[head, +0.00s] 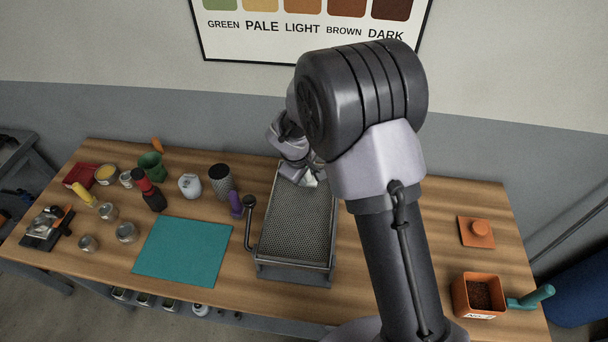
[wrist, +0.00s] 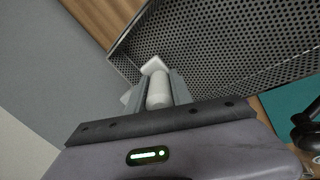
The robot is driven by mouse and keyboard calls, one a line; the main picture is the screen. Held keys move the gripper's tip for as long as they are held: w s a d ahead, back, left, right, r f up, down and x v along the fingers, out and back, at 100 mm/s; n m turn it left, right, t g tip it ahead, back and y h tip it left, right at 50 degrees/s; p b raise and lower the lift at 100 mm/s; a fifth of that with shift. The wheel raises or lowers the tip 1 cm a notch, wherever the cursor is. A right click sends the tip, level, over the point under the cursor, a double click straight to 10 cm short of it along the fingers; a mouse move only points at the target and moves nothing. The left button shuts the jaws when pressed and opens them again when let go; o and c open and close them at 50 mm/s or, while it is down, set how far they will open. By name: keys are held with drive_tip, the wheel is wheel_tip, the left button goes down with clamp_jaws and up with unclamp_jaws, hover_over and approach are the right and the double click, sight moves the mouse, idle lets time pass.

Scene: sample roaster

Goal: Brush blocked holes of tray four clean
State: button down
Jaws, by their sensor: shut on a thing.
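The perforated metal tray (head: 298,220) stands in a dark frame at the middle of the bench. Its holed floor and rim also show in the wrist view (wrist: 225,45). My gripper (head: 305,178) is over the tray's far end, partly hidden behind my arm in the head view. In the wrist view my gripper (wrist: 157,90) is shut on a white brush (wrist: 158,92) with a rounded handle. Its pale block end (wrist: 154,65) is at the tray's near corner in that view; whether it touches the mesh I cannot tell. I cannot make out which holes are blocked.
An orange box (head: 478,296) of dark grains and an orange lid (head: 477,232) are at right.

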drive_tip(key=r, duration=0.1)
drive_tip(key=r+p, duration=0.1)
drive_tip(key=shift+d+r, duration=0.2)
drive_tip(key=shift+r, duration=0.1)
drive_tip(key=shift+a+r+p, duration=0.25)
drive_tip(key=shift+r+p, duration=0.5)
drive_tip(key=shift+p, duration=0.05)
drive_tip(key=shift+d+r+p, duration=0.1)
drive_tip(key=shift+r+p, duration=1.3)
drive_tip(key=shift+r, duration=0.65)
